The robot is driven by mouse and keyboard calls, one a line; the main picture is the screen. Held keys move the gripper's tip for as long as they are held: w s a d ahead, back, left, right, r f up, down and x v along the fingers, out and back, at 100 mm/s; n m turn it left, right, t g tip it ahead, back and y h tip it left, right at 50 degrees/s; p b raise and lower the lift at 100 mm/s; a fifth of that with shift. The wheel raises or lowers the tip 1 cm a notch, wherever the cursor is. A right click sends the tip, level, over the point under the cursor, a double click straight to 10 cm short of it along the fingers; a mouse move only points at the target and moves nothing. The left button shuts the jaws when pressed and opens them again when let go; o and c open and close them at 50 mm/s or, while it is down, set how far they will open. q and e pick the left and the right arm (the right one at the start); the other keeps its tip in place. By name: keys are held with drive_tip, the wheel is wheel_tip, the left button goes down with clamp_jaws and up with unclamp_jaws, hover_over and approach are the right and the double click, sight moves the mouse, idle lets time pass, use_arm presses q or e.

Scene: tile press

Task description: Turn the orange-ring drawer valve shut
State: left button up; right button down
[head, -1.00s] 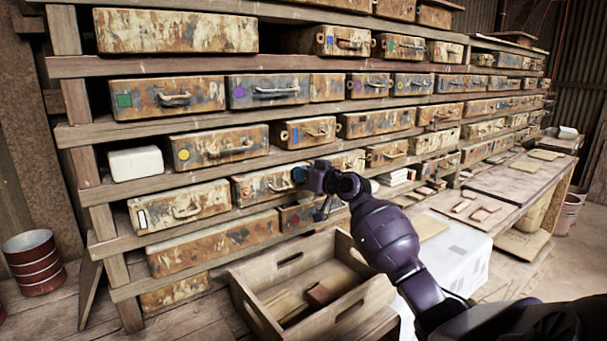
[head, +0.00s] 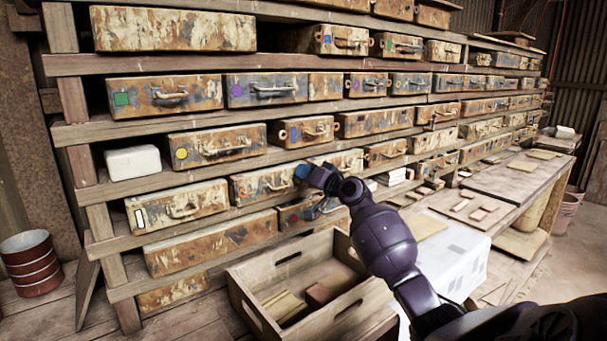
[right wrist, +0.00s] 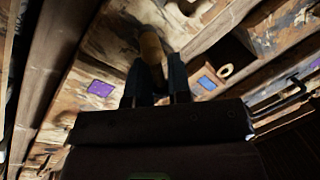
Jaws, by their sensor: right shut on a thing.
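My right gripper shows in the head view (head: 305,173) at the front of the drawer (head: 262,184) in the middle of the rack. Its fingertips are hidden there. In the right wrist view my right gripper (right wrist: 155,80) has its two dark fingers on either side of a tan, rounded handle (right wrist: 151,46) and is shut on it, against a rusty, paint-chipped front. My left gripper is not in view.
Wooden shelves (head: 215,59) hold rows of rusty drawers. In the right wrist view a purple mark (right wrist: 101,88) and a blue mark (right wrist: 207,83) show near the fingers. A wooden crate (head: 255,315) stands below my arm, and a white box (head: 458,262) beside it.

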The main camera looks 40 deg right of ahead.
drive_tip(key=m, duration=0.3)
drive_tip(key=shift+d+f+t+h, duration=0.25)
drive_tip(key=shift+t+h, duration=0.05)
drive_tip(key=shift+h, duration=0.1)
drive_tip(key=m+p, duration=0.1)
drive_tip(key=m, duration=0.2)
drive_tip(key=f+m+h, duration=0.1)
drive_tip(key=m, duration=0.2)
drive_tip(key=f+m+h+p, duration=0.1)
drive_tip(key=m, duration=0.2)
drive_tip(key=shift+s+d+m+t+p, duration=0.1)
drive_tip(key=shift+d+m+t+p, duration=0.2)
drive_tip(key=shift+d+m, duration=0.1)
drive_tip(key=c, duration=1.2)
unclamp_jaws()
drive_tip(key=shift+c, duration=0.2)
drive_tip(key=shift+s, duration=0.1)
